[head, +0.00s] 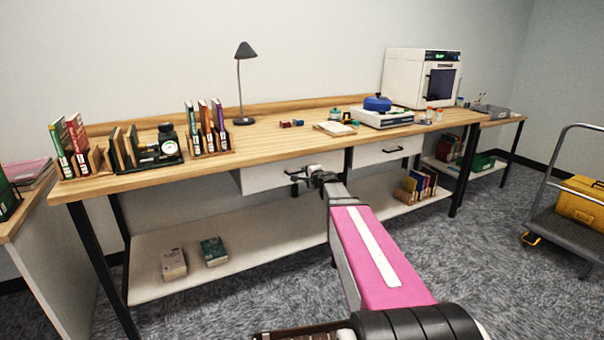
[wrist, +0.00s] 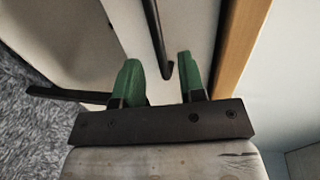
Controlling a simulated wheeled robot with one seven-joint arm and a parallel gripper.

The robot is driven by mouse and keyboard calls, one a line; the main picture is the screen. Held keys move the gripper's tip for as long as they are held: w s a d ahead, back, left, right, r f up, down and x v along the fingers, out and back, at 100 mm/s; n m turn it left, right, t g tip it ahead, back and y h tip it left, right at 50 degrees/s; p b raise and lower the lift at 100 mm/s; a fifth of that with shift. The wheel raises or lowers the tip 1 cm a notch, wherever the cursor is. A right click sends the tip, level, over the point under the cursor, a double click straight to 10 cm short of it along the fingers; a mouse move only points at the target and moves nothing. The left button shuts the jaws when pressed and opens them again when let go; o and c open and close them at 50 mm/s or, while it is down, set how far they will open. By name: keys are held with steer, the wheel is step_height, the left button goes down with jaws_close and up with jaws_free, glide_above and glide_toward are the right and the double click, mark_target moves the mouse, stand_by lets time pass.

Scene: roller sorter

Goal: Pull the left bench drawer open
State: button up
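The left bench drawer (head: 268,178) has a white front under the wooden bench top, left of the middle black leg. My gripper (head: 305,175) is in front of it and covers part of its front and handle. In the wrist view the white drawer front (wrist: 188,22) shows with its dark bar handle (wrist: 156,38). The green fingertips of my gripper (wrist: 158,75) stand apart, one on each side of the handle's near end in the picture. I see gaps between handle and fingers. Whether the fingers reach around the bar in depth is unclear.
A second white drawer (head: 378,153) with a dark handle is to the right. The bench top (head: 270,138) carries books, a lamp (head: 242,75) and a white machine (head: 421,78). A low shelf (head: 235,242) runs underneath. A trolley (head: 568,232) stands far right on grey carpet.

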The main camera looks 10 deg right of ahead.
steer(key=x, duration=0.5)
steer(key=shift+s, duration=0.1)
jaws_close()
